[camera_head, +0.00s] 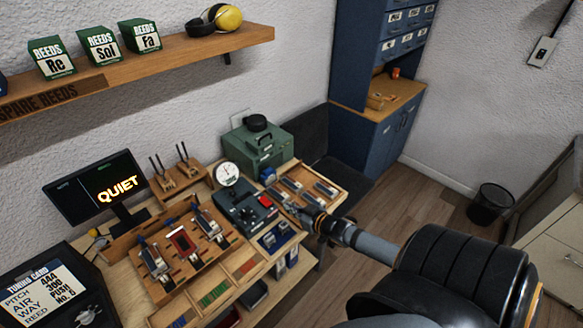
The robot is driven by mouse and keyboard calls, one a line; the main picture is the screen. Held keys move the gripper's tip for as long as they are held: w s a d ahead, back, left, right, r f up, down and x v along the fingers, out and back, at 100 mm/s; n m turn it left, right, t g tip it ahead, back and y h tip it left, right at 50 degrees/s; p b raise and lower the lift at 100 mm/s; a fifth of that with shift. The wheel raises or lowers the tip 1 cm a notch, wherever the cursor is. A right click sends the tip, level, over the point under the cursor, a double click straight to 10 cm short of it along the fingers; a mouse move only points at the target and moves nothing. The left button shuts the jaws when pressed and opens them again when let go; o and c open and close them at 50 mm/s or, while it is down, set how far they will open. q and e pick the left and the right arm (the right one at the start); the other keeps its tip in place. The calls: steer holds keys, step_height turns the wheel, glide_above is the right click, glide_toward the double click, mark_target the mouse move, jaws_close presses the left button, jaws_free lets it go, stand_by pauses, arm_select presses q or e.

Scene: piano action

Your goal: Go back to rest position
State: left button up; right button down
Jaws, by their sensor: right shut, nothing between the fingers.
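My right gripper (293,208) reaches in from the right on my grey and black arm. It is shut and holds nothing. Its fingertips are small here, near the front edge of a wooden tray (333,189) with several metal pieces and just right of the dark device with a red button (264,201). I cannot tell whether it touches either. My left gripper is not in view.
The workbench carries a wooden board (201,262) with metal parts, a monitor (85,190) reading QUIET, a round dial (227,174) and a green case (257,150). A shelf (150,68) hangs above. A black bin (489,204) stands on open floor at right.

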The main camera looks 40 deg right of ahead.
steer(key=shift+s, duration=0.3)
steer(key=shift+w, duration=0.1)
steer(key=shift+f, duration=0.1)
steer(key=s+d+f+m+g+h+b, duration=0.15)
steer(key=s+f, duration=0.35)
steer(key=f, duration=0.5)
steer(key=s+d+f+g+h+b, duration=0.1)
steer(key=s+f+g+b, duration=0.15)
steer(key=s+f, duration=0.45)
steer(key=s+d+f+g+h+b, duration=0.1)
steer(key=s+d+f+g+b, duration=0.1)
steer(key=f, duration=1)
steer(key=s+a+f+g+b, duration=0.1)
steer(key=s+a+f+g, duration=0.1)
steer(key=s+a+f, duration=0.2)
steer(key=s+a+f+g+y+b, duration=0.1)
steer(key=s+a+f+g+b, duration=0.1)
steer(key=s+a+f, duration=0.3)
steer(key=s+a+f+n+g+b, duration=0.1)
steer(key=s+a+f, duration=0.4)
steer(key=s+f, duration=0.6)
steer(key=s+g+b, duration=0.1)
steer(key=s, duration=0.3)
steer(key=shift+s+a+f+g+y, duration=0.15)
steer(key=shift+a+g+y, duration=0.05)
steer(key=shift+g+y, duration=0.15)
